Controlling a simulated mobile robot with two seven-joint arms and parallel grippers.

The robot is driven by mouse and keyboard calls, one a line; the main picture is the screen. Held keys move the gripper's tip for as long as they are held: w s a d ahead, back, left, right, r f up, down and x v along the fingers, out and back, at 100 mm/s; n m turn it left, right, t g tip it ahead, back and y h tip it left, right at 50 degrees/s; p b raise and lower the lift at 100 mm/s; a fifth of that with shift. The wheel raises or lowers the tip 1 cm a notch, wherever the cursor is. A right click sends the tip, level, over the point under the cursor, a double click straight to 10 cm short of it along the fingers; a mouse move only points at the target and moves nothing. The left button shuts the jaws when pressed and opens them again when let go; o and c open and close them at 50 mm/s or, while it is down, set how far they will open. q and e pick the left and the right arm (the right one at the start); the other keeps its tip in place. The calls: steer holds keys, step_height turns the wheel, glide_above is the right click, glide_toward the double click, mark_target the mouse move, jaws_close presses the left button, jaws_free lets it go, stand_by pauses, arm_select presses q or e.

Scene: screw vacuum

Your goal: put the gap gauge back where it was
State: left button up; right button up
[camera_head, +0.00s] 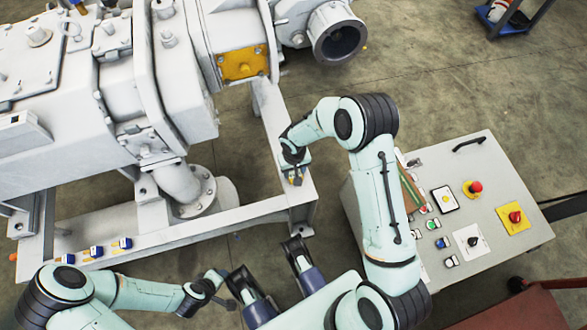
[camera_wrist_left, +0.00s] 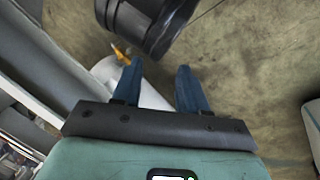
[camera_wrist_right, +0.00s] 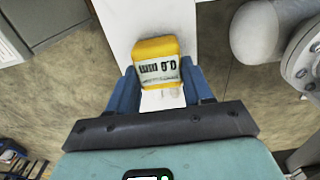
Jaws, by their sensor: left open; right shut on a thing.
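I cannot tell whether the gauge touches the frame. My left gripper (camera_wrist_left: 160,88) is open and empty, and in the head view it (camera_head: 228,290) is low, in front of the frame.
The white frame's front beam (camera_head: 200,228) carries several small blue-and-orange items (camera_head: 95,250) at its left. The big white vacuum machine (camera_head: 60,150) fills the upper left. A control box (camera_head: 500,200) with red stop buttons stands right. Open floor (camera_head: 420,80) lies at upper right.

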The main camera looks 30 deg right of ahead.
steer(key=shift+f, duration=0.1)
steer(key=o, duration=1.2)
arm_select(q)
steer(key=shift+w+a+f, duration=0.1)
steer(key=shift+w, duration=0.05)
arm_select(e)
steer(key=shift+r, duration=0.45)
arm_select(q)
steer(key=s+d+r+g+p, duration=0.1)
steer(key=s+d+r+p, duration=0.1)
steer(key=s+r+p, duration=0.1)
steer(key=shift+s+d+r+h, duration=0.15)
steer(key=shift+s+r+h, duration=0.2)
steer(key=shift+s, duration=0.5)
arm_select(e)
step_height(320, 180, up, 12)
steer(key=shift+f, duration=0.25)
